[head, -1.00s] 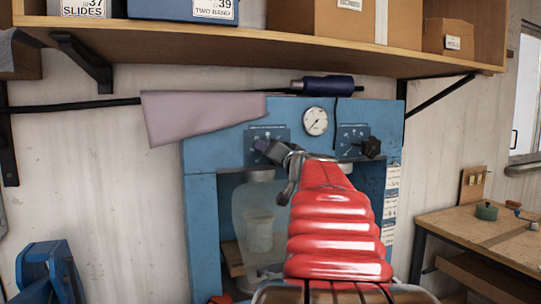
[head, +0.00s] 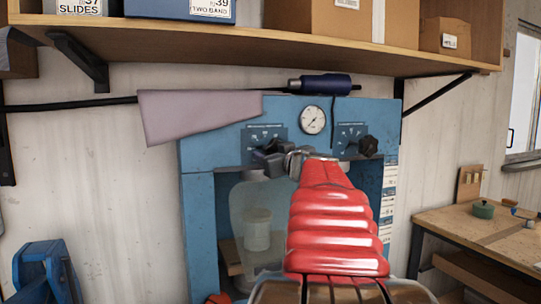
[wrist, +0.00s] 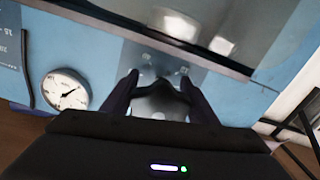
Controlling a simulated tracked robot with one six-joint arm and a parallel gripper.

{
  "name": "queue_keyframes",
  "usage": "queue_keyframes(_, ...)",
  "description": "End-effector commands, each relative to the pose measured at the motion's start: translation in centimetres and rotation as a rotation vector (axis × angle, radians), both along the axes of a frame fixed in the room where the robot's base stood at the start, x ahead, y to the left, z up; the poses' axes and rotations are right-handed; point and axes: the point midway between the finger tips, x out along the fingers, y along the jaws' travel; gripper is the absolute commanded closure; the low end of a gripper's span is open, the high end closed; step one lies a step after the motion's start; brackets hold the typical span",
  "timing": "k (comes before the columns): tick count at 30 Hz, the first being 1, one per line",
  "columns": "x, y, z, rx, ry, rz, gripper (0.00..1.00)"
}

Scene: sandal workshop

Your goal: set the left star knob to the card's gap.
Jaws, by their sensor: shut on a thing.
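The left star knob (wrist: 160,101) is a dark, lobed knob on the blue press, seen in the wrist view between my two fingers. My gripper (wrist: 160,88) is shut on it, one finger on each side. In the head view my gripper (head: 270,157) is in front of the lower part of the left dial plate (head: 264,133), and the knob cannot be told apart from the fingers there. The plate's scale marks are too small to read. A white strip with printed rows (head: 390,207) is on the press's right edge; its text is unreadable.
The right star knob (head: 368,146) is on the press, free of my gripper. A round gauge (head: 313,120) is between the two plates. A mauve sheet (head: 198,115) hangs at the upper left. A wooden shelf (head: 270,57) runs above; a workbench (head: 480,225) stands right.

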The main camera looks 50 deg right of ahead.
Motion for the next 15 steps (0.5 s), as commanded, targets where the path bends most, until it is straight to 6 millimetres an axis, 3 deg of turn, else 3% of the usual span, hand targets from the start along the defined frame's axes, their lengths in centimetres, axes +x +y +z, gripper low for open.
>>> queue_keyframes(15,0.13,-0.08,-0.54,-0.049,0.039,0.003,0.69)
